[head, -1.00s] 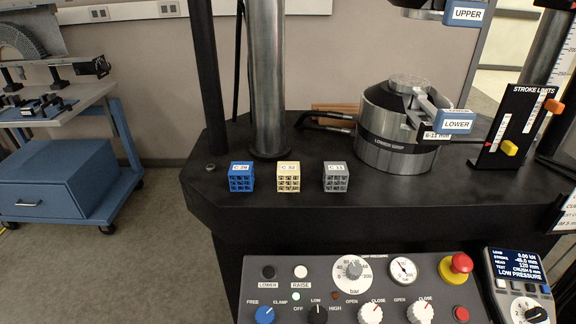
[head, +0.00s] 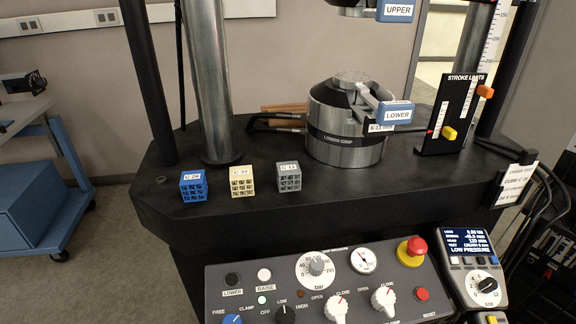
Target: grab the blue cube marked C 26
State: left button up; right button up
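The blue lattice cube (head: 193,186) stands on the black machine bed at the left of a row of three cubes. Its white top label seems to read C 26 or C 28; the last digit is too small to be sure. A cream lattice cube (head: 241,181) labelled C 32 stands to its right, apart from it. A grey lattice cube (head: 289,177), its label seemingly C 11, stands at the right end of the row. Neither of my grippers shows in the head view.
The lower grip (head: 345,125) stands behind and right of the cubes, and a steel column (head: 207,85) rises behind the blue cube. A control panel (head: 325,285) with knobs and a red stop button (head: 412,250) fills the front. The bed around the cubes is clear.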

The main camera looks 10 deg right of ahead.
aim_at(193, 185)
jog(key=z, duration=3.05)
jog(key=k, duration=1.65)
jog(key=u, duration=2.4)
